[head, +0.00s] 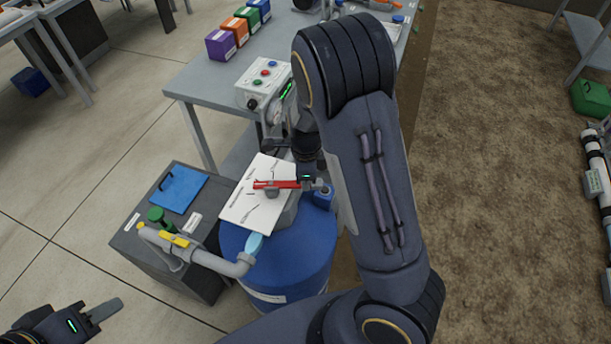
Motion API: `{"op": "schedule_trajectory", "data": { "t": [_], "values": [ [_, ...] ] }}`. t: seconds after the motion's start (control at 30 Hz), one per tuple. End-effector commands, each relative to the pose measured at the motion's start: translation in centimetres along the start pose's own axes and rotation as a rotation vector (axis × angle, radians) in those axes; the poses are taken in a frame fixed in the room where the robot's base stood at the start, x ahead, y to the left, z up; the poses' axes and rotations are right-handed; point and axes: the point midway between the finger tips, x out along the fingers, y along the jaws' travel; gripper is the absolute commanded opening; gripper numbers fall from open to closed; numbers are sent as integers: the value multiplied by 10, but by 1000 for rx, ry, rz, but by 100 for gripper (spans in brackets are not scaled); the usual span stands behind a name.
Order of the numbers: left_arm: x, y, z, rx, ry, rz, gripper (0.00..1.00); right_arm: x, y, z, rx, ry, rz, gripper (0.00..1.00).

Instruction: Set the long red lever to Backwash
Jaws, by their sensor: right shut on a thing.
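The long red lever (275,184) lies over a white label plate (246,207) on top of a blue round tank (285,268) in the head view. The lever runs nearly level across the picture, over a grey hub. The plate has small markings too small to read, so I cannot tell which one the lever points at. My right gripper (309,183) is shut on the lever at its right end; my own wrist partly hides the grip. My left gripper (103,310) is at the bottom left, away from the tank; its opening is unclear.
A control box with buttons (264,84) and several coloured boxes are on the bench behind. Bare floor lies at left.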

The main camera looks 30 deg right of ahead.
Motion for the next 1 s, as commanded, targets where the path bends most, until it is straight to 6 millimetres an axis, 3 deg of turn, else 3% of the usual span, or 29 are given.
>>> {"op": "schedule_trajectory", "data": {
  "t": [0.17,0.2,0.33,0.67,1.0],
  "values": [
    [0,0,0,0,0,0,38,0,0,0,0,-1,-1,0],
    [0,0,0,0,0,0,38,0,0,0,-1,-1,-1,24],
    [0,0,0,0,0,0,38,0,0,0,-1,-1,-1,41],
    [0,0,0,0,0,0,38,-3,-1,0,-2,-1,-2,42],
    [-3,1,-2,0,0,0,38,-56,-1,1,-2,-4,-5,42]
  ]
}}
